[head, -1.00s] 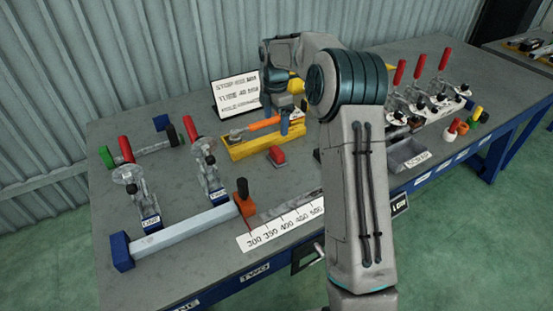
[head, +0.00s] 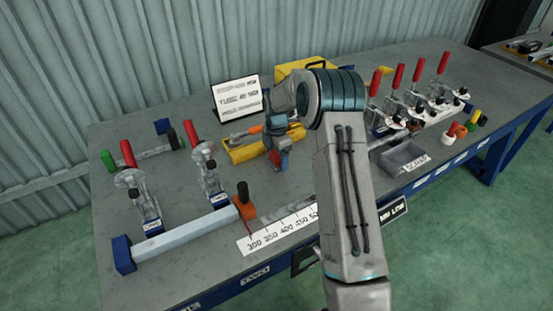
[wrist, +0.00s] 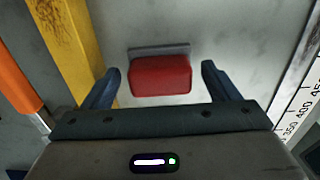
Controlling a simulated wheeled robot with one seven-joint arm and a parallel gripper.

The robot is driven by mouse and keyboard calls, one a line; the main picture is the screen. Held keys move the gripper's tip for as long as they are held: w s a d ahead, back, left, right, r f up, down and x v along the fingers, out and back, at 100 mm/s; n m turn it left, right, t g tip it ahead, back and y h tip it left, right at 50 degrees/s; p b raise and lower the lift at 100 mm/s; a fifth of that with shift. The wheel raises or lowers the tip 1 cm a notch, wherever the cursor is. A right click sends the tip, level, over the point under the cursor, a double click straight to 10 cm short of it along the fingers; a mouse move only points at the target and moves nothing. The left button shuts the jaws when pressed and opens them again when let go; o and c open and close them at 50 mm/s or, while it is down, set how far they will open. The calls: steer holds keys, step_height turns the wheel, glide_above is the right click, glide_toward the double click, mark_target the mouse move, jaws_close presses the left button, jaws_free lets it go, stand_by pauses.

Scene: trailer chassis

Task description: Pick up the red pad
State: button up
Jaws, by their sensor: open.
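The red pad (wrist: 160,76) is a small rounded red block with a grey strip along its far side. In the wrist view it lies on the grey bench top, centred between my two open fingers. A gap shows on each side of it, so neither finger touches it. My gripper (wrist: 159,84) is open and empty, pointing down over the pad. In the head view my gripper (head: 278,160) is low over the bench in front of the yellow fixture, and the red pad (head: 275,158) is partly hidden by it.
A yellow fixture (head: 245,152) with an orange-handled tool is close on the left of my gripper. A white ruler strip (head: 275,229) runs along the front. Red-handled clamps (head: 417,70) and a grey tray (head: 404,156) stand to the right. A sign (head: 237,97) stands behind.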

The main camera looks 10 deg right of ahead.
steer(key=shift+f, duration=0.1)
steer(key=c, duration=1.2)
steer(key=shift+r, duration=0.65)
step_height(320, 180, up, 3)
steer(key=shift+b, duration=0.45)
steer(key=s+d+r, duration=0.1)
steer(key=d+r, duration=0.1)
steer(key=d, duration=0.1)
steer(key=s+d+r+b, duration=0.1)
steer(key=s+d+r, duration=0.1)
steer(key=d, duration=0.2)
steer(key=s+d+r, duration=0.1)
steer(key=d+r, duration=0.1)
steer(key=d, duration=0.1)
steer(key=shift+s+d+r, duration=0.35)
steer(key=shift+s+r, duration=0.05)
